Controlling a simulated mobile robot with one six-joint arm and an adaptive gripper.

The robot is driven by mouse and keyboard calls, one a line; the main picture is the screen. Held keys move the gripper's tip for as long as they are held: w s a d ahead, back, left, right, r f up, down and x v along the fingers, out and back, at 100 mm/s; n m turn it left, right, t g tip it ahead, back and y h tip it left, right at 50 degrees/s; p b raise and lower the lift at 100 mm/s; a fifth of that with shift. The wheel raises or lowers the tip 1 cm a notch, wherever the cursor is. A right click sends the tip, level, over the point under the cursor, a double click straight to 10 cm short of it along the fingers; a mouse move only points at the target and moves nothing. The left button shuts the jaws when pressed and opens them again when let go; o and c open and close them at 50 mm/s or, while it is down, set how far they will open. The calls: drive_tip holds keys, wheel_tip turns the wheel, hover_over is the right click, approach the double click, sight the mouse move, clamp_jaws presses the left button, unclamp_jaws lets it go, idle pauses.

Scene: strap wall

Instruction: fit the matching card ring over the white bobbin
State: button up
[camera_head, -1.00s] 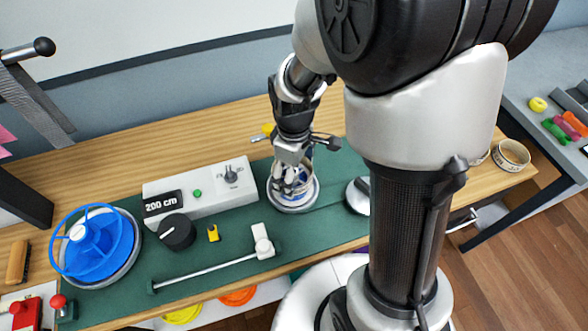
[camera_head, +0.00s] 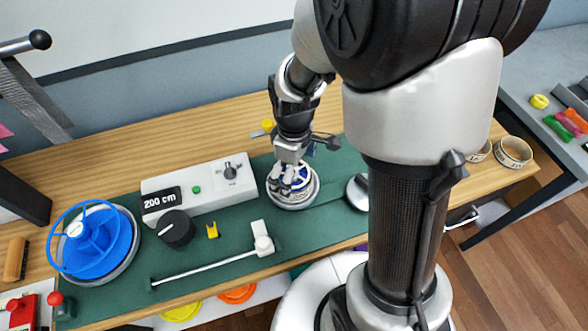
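A white bobbin (camera_head: 291,186) with blue parts stands on a round pale base on the green mat, in the middle of the view. My gripper (camera_head: 291,160) points down just above the bobbin and covers part of its top. Its fingertips are too small and overlapped to show whether they are open or shut, or touching the bobbin. Two pale card rings with dark marks stand at the right end of the wooden bench: one ring (camera_head: 514,152) is in full view, and the other ring (camera_head: 480,152) is partly hidden behind my arm. I cannot tell which one matches.
On the green mat (camera_head: 120,298) are a blue reel (camera_head: 98,243), a control box (camera_head: 215,189) reading "200 cm", a black knob (camera_head: 176,229), a yellow piece (camera_head: 212,231), a white rod (camera_head: 215,266) and a silver dome (camera_head: 359,193). My arm hides the bench's right part.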

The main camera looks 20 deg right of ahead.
wheel_tip(320, 180, up, 11)
drive_tip(key=shift+r, duration=0.5)
idle(0.5)
drive_tip(key=s+r+m+t, duration=0.2)
drive_tip(key=s+r+m, duration=0.1)
drive_tip(key=s, duration=0.4)
drive_tip(key=s+r+m+t, duration=0.2)
drive_tip(key=s+r+m, duration=0.2)
drive_tip(key=s+m, duration=0.2)
drive_tip(key=shift+s+r+t, duration=0.25)
drive_tip(key=shift+s+t, duration=0.05)
drive_tip(key=shift+s, duration=0.55)
drive_tip(key=shift+a, duration=0.1)
